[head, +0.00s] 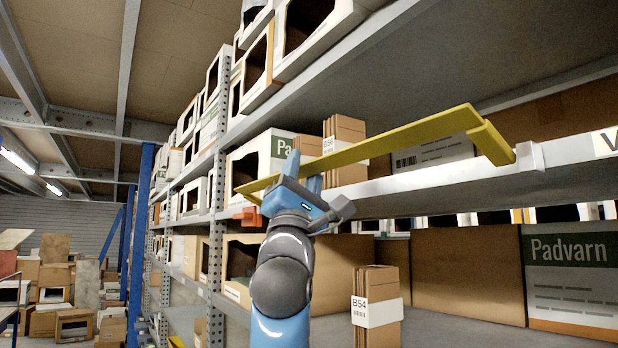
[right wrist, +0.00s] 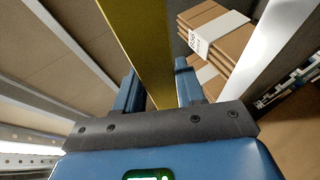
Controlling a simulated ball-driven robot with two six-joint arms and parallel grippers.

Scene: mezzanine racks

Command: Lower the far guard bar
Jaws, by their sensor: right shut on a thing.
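The yellow guard bar (head: 400,134) runs along the front of a rack shelf in the head view. Its right end bends down to a grey bracket (head: 530,157) on the shelf beam. Its left end reaches close to the perforated upright, just above an orange-red catch (head: 248,214). My right gripper (head: 303,172) is shut on the bar, left of its middle. In the right wrist view the bar (right wrist: 146,45) passes between the two blue fingers (right wrist: 156,78). My left gripper is out of view.
Cardboard packs labelled B56 (head: 343,140) stand on the shelf behind the bar. A B54 pack (head: 377,308) and a Padvarn box (head: 572,275) are on the level below. The grey shelf beam (head: 430,185) runs below the bar. Stacked boxes (head: 62,300) stand far left.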

